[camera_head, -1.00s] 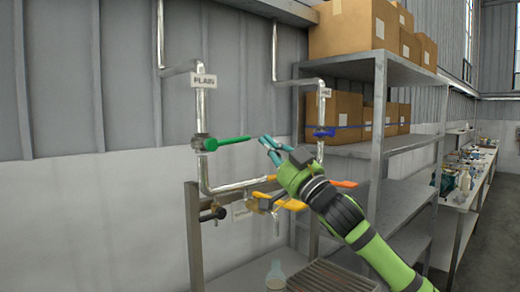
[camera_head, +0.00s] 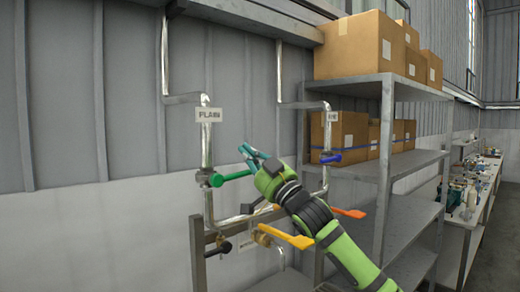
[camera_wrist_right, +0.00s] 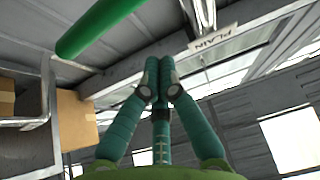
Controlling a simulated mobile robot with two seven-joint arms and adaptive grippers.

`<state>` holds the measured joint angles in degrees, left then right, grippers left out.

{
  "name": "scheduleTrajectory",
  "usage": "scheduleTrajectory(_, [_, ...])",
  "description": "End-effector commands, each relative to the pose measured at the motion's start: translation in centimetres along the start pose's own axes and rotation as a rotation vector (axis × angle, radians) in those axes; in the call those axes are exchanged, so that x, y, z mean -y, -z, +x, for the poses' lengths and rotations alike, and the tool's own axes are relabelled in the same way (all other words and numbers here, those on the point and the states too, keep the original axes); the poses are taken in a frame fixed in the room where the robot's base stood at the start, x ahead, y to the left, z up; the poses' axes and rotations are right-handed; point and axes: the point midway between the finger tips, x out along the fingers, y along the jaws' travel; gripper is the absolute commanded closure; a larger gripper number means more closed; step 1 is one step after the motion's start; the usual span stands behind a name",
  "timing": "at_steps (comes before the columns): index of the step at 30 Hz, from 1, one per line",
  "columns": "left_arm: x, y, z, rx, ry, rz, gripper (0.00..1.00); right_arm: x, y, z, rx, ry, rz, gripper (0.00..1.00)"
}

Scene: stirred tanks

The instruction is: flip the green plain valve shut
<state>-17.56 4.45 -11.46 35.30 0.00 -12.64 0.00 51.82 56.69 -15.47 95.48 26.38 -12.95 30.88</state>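The green valve handle (camera_head: 232,176) sticks out roughly level to the right from its valve body on the vertical silver pipe (camera_head: 207,145). The PLAIN sign (camera_head: 208,115) hangs on that pipe above it. My right gripper (camera_head: 252,153) is just above the handle's free end, apart from it as far as I can tell. In the right wrist view the handle (camera_wrist_right: 100,27) crosses the upper left, outside the fingers. There the teal fingers (camera_wrist_right: 158,78) meet with nothing between them. My left gripper is not in view.
Orange handles (camera_head: 286,237) stick out below, near my right arm. A metal shelf (camera_head: 388,130) with cardboard boxes (camera_head: 360,48) stands at the right.

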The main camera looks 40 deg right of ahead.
Motion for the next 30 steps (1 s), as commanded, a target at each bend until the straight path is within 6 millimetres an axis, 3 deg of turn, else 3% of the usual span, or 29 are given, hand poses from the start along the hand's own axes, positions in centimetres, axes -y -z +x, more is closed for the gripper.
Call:
scheduleTrajectory(3, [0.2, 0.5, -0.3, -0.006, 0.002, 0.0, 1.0, 0.0, -1.7, -0.7, 0.005, 0.0, 0.002, 1.0])
scheduleTrajectory(9, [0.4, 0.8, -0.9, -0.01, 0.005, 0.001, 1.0, 0.0, -3.3, -1.3, 0.002, -0.001, 0.001, 1.0])
scheduleTrajectory(22, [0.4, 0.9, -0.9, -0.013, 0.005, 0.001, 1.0, 0.0, -3.8, -1.6, 0.0, -0.001, 0.0, 1.0])
scheduleTrajectory(30, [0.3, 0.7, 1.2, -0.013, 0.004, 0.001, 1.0, 0.1, -5.3, -2.3, -0.003, -0.043, 0.079, 1.0])
